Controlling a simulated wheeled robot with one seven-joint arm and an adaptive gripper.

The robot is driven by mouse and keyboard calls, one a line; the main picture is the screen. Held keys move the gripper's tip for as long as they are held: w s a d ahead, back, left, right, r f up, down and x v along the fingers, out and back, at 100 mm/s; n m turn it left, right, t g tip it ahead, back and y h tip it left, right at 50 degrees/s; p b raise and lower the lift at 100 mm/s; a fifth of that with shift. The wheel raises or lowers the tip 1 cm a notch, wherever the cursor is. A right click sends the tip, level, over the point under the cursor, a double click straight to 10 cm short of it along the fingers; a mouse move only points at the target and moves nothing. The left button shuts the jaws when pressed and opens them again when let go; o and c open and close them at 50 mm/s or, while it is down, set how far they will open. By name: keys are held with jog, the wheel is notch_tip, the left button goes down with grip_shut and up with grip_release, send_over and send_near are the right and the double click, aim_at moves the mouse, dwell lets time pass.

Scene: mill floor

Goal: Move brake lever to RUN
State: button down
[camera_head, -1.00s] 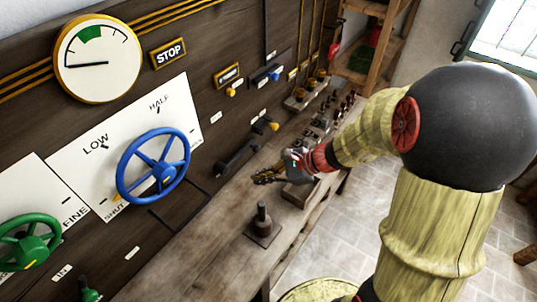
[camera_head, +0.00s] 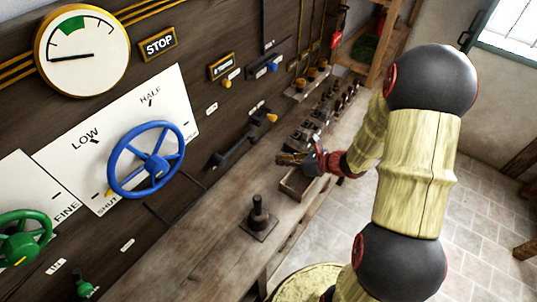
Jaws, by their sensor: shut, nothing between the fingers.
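A dark lever (camera_head: 240,145) with a yellow-orange tip is mounted low on the dark wooden panel and slants up to the right. It looks like the brake lever, but the small labels by it are too blurred to read, so I cannot tell its marked position. My gripper (camera_head: 284,159) is shut and empty. It hangs to the right of the lever, over the bench near a small wooden box, apart from the lever in the picture.
A black upright peg on a square base (camera_head: 258,217) stands on the bench (camera_head: 190,255). A blue handwheel (camera_head: 152,160), a green handwheel (camera_head: 20,240) and a gauge (camera_head: 82,50) are on the panel. Several small dark knobs line the bench behind my gripper.

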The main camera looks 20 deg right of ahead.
jog(key=b+x, duration=0.2)
jog(key=x, duration=0.7)
jog(key=shift+a+f, duration=0.1)
jog(key=shift+f, duration=0.1)
jog(key=r, duration=0.1)
jog(key=w+r, duration=0.1)
jog(key=shift+w+a+r, duration=0.1)
jog(key=shift+r, duration=0.3)
jog(key=shift+w+r, duration=0.15)
jog(key=shift+r, duration=0.35)
